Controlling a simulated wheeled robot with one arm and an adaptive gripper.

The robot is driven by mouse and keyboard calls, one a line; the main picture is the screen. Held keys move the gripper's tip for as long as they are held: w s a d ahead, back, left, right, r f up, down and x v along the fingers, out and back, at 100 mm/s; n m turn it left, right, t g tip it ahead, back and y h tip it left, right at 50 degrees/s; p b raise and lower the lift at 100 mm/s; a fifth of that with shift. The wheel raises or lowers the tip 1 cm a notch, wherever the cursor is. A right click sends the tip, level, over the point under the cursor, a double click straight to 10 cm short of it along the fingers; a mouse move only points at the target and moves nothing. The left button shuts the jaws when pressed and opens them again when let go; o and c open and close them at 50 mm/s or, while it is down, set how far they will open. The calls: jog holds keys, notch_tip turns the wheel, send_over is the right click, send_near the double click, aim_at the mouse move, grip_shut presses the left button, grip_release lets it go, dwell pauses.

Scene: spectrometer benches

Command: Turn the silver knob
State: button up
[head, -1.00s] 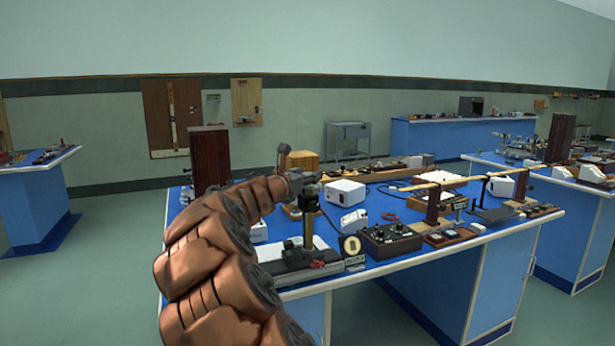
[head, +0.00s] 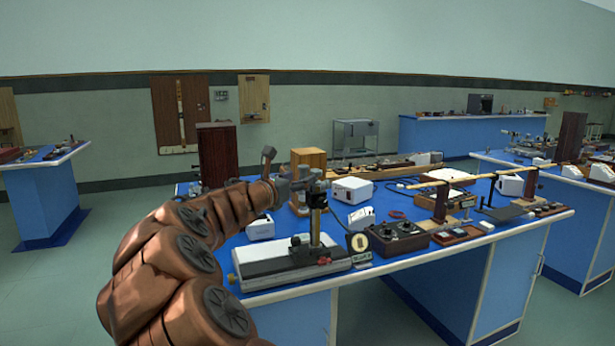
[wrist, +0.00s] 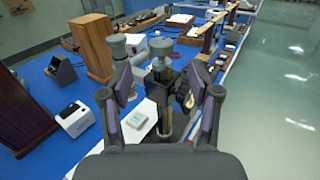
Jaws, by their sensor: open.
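A small stand with an upright brass-coloured post (head: 315,230) is on the near edge of the blue bench. A grey knob-like fitting (wrist: 161,64) is at the top of the post in the wrist view; I cannot tell for sure whether it is the silver knob. My gripper (wrist: 162,78) is open, its two fingers on either side of the post top, with no clear grip on it. A paler grey round piece (wrist: 119,46) shows beside the left finger.
The blue bench top (head: 285,224) is crowded. A white box (head: 351,190), a dark control box (head: 397,238) and a tall dark wooden block (head: 217,154) stand around the post. Open floor (wrist: 285,110) lies to the right in the wrist view.

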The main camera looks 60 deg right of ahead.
jog(key=shift+a, duration=1.8)
jog(key=s+a+f+m+g+y, duration=0.2)
jog(key=s+a+f+m+y, duration=0.5)
jog(key=s+a+f+m, duration=0.45)
jog(key=s+a+f+m+y, duration=0.25)
jog(key=s+a+f, duration=0.2)
jog(key=a, duration=0.45)
jog(key=s+a+f+m+y, duration=0.1)
jog(key=s+a+f+y, duration=0.25)
jog(key=a+f, duration=0.4)
jog(key=s+a+f+m+y, duration=0.2)
jog(key=s+a+f+y, duration=0.1)
jog(key=a, duration=0.7)
jog(key=s+a+f+m+g+y, duration=0.1)
jog(key=s+a+f+y, duration=0.1)
jog(key=s+a, duration=0.4)
jog(key=s+p+v, duration=0.1)
jog(key=p+v, duration=1.2)
jog(key=v, duration=0.2)
jog(key=shift+a+r+t+p, duration=0.3)
jog(key=shift+a+t, duration=0.1)
